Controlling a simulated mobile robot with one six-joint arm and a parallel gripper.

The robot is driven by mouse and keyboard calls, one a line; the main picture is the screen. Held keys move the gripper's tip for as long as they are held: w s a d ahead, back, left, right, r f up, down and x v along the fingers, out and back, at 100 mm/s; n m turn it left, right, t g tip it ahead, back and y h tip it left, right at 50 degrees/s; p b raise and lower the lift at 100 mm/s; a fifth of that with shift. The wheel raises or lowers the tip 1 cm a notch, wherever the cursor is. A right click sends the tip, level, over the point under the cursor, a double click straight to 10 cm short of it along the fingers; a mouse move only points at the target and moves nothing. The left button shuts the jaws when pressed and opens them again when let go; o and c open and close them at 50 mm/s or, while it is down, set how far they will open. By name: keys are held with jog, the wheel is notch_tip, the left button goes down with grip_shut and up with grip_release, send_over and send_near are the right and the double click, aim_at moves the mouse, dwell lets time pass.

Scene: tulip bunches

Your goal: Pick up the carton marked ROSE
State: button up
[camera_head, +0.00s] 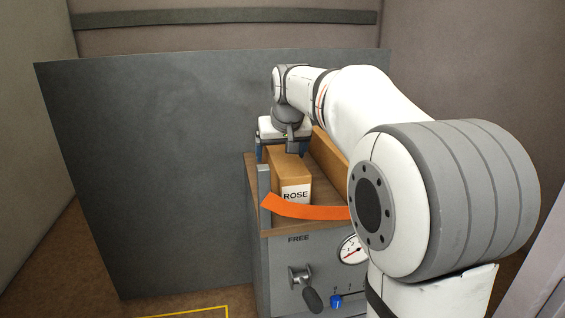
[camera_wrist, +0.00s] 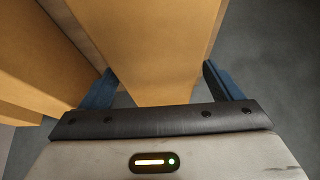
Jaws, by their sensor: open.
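The carton marked ROSE (camera_head: 289,178) is a tan box standing on the wooden top of a grey cabinet, its white label facing the head camera. My gripper (camera_head: 283,150) is above its rear part, pointing down. In the wrist view, a tan carton face (camera_wrist: 160,50) lies between the two blue fingers of my gripper (camera_wrist: 167,88), one finger on each side. A gap shows near the right finger; the left finger is close to the carton's edge. The jaws are open. My arm hides part of the cabinet's right side.
Another tan carton (camera_head: 330,152) stands close on the right; tan box faces also fill the wrist view's left (camera_wrist: 40,60). An orange band (camera_head: 305,209) crosses in front, from a grey post (camera_head: 264,184). A dark panel (camera_head: 150,170) stands behind and left. The cabinet front (camera_head: 280,262) carries a gauge and handle.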

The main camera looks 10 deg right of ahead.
jog(key=shift+x, duration=1.15)
jog(key=c, duration=1.5)
